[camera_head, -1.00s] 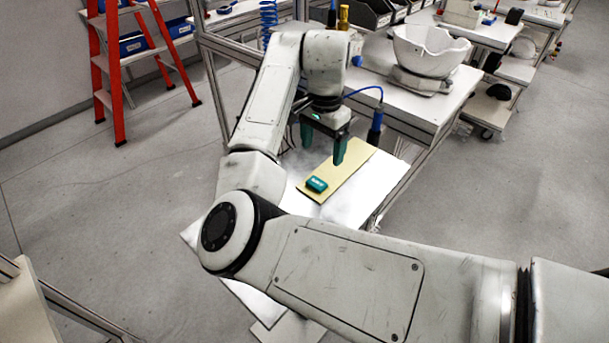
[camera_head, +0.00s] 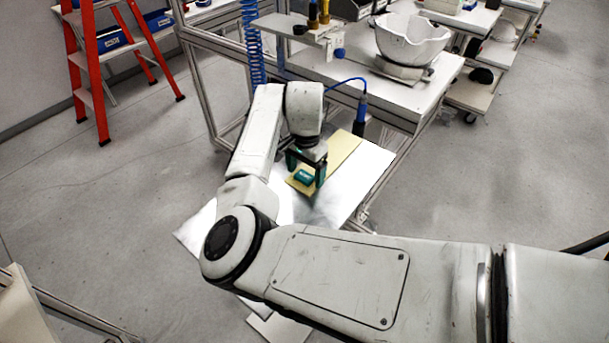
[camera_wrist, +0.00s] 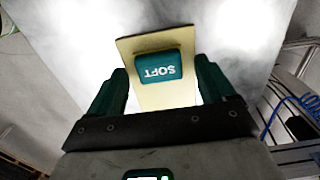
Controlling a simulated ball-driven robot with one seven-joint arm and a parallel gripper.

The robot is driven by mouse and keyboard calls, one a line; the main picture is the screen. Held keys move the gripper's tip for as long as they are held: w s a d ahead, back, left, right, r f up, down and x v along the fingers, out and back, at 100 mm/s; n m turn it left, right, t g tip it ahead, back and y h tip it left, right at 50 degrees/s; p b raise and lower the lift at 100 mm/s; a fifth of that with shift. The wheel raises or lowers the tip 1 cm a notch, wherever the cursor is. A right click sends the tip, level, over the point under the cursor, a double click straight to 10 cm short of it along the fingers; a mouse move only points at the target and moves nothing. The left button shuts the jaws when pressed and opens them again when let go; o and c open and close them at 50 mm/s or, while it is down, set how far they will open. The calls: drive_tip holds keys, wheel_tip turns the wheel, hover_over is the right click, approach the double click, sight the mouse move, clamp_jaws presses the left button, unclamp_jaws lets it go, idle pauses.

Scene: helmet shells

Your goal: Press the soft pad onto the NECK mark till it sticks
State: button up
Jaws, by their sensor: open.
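The soft pad (camera_head: 303,177) is a small teal block marked SOFT, lying on a long yellow strip (camera_head: 342,152) on a metal tabletop. In the wrist view the pad (camera_wrist: 165,67) lies ahead of and between the two green fingers, its lettering upside down. My gripper (camera_head: 306,170) is open above the pad, its fingers on either side of it; I cannot tell how high. It is empty in the wrist view (camera_wrist: 165,88). A white helmet shell (camera_head: 411,38) sits open side up on a grey holder on the workbench. No NECK mark is readable on it.
The white workbench (camera_head: 430,98) stands behind the metal table (camera_head: 372,172). A small stand with bottles (camera_head: 300,31) is left of the shell.

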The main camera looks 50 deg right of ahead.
drive_tip(key=c, duration=1.1)
